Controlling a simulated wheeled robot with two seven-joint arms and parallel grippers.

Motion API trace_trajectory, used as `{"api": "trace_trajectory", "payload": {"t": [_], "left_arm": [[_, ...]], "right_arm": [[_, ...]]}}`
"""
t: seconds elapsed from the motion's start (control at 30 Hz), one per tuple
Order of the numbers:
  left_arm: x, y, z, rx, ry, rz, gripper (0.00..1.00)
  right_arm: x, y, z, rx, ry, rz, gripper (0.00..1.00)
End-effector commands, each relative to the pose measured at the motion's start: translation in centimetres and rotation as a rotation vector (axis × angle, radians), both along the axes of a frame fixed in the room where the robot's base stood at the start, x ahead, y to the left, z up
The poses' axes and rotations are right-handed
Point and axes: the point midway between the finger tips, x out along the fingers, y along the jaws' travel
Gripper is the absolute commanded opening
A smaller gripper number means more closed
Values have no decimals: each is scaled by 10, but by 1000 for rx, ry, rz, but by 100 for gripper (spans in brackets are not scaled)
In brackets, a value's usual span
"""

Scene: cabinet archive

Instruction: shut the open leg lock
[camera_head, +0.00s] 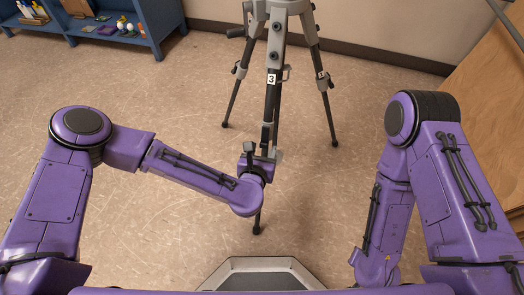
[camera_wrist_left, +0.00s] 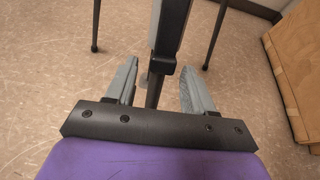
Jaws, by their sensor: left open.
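A grey and black tripod (camera_head: 279,45) stands in front of me. Its near leg (camera_head: 272,95) carries a white tag with a 3. An upper leg lock (camera_head: 286,73) beside the tag has a part sticking out to the right. In the left wrist view, a black lower leg lock (camera_wrist_left: 163,70) sits where the leg narrows, with a small grey piece (camera_wrist_left: 144,79) at its left; I cannot tell if this is its lever. My left gripper (camera_head: 262,155) is open at the near leg; its fingers (camera_wrist_left: 158,86) stand on either side of the thin lower section, apart from it. My right gripper is out of view.
A blue shelf (camera_head: 150,28) with small items stands at the back left. A wooden panel (camera_head: 485,75) stands at the right. The tripod's other legs (camera_head: 234,100) (camera_head: 328,108) spread behind the near one. The floor around is clear.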

Motion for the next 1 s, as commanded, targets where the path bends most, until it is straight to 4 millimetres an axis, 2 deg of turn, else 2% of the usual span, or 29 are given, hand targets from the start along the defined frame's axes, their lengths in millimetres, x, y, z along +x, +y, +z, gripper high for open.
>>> {"api": "trace_trajectory", "payload": {"t": [0.6,1.0], "left_arm": [[-60,14,27,1,-1,-3,53],[-64,14,28,0,-1,-3,53]], "right_arm": [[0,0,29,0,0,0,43],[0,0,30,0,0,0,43]]}}
